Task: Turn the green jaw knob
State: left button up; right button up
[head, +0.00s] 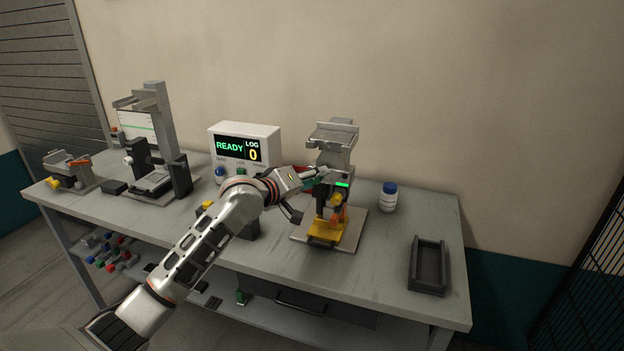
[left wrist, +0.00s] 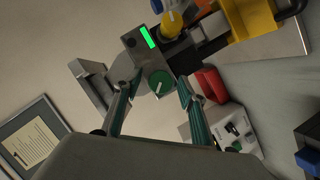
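The green jaw knob (left wrist: 160,82) with a pale pointer line shows in the left wrist view, on the end of a dark grey block of the clamp machine. The machine (head: 333,150) stands on the table in the head view; there the knob is hidden or too small to tell. My left gripper (head: 320,174) reaches the machine's left side. In the left wrist view my left gripper (left wrist: 160,84) has its fingers apart, one on each side of the knob. I cannot tell whether they touch it. My right gripper is in neither view.
A green light strip (left wrist: 148,37) and a yellow knob (left wrist: 172,24) sit close to the green knob. A display box (head: 244,147) reading READY and LOG 0 stands behind my arm.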

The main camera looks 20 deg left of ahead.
pick_arm(q)
jog(key=v, duration=1.2)
jog(key=shift+a, duration=0.1)
